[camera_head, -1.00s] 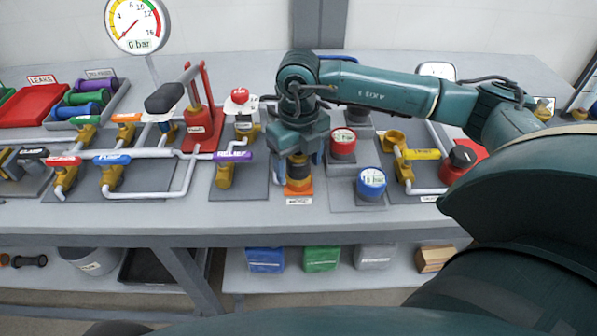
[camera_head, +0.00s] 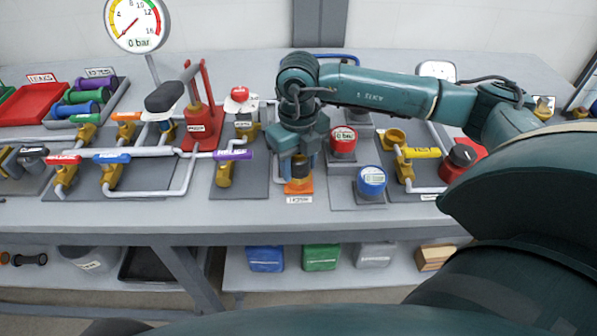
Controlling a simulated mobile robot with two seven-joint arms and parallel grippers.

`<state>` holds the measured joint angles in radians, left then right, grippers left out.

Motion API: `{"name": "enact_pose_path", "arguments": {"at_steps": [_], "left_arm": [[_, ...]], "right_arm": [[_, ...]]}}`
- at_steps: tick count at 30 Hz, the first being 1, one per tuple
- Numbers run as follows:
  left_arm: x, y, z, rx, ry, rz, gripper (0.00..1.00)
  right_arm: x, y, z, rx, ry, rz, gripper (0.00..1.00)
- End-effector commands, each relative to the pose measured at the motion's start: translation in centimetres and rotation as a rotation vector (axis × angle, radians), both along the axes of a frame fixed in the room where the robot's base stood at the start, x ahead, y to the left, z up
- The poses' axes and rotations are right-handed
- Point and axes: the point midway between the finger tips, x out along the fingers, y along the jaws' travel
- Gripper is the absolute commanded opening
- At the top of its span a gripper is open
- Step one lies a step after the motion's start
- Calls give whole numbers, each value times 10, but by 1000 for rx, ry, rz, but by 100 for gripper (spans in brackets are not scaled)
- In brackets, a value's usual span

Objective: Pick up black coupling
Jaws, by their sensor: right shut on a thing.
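The black coupling (camera_head: 300,166) is a short dark cylinder with a yellow-brass lower band, in the middle of the head view. It stands upright over an orange base (camera_head: 299,187) on a grey plate near the bench's front edge. My right gripper (camera_head: 299,164) points down from above and is shut on the coupling, one finger on each side. The gripper body hides the coupling's top. I cannot tell whether its lower end still touches the orange base. My left gripper is not in view.
A valve with a purple RELIEF handle (camera_head: 233,155) stands left of the gripper. A red hand pump (camera_head: 200,115) stands at the left back. The bench's front strip (camera_head: 260,222) is clear.

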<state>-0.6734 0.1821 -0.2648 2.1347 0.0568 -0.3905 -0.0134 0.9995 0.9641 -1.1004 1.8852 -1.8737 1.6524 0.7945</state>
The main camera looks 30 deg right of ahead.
Motion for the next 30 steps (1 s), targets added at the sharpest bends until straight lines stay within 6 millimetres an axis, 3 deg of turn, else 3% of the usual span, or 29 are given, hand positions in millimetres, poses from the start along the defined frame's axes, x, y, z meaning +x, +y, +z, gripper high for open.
{"name": "enact_pose_path", "arguments": {"at_steps": [8, 21, 30], "left_arm": [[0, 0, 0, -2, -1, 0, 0], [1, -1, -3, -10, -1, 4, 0], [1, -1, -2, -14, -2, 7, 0]], "right_arm": [[1, 0, 8, 1, -4, 0, 15], [1, 0, 87, 1, -5, 1, 15], [0, 0, 101, 0, -1, 0, 15]]}}
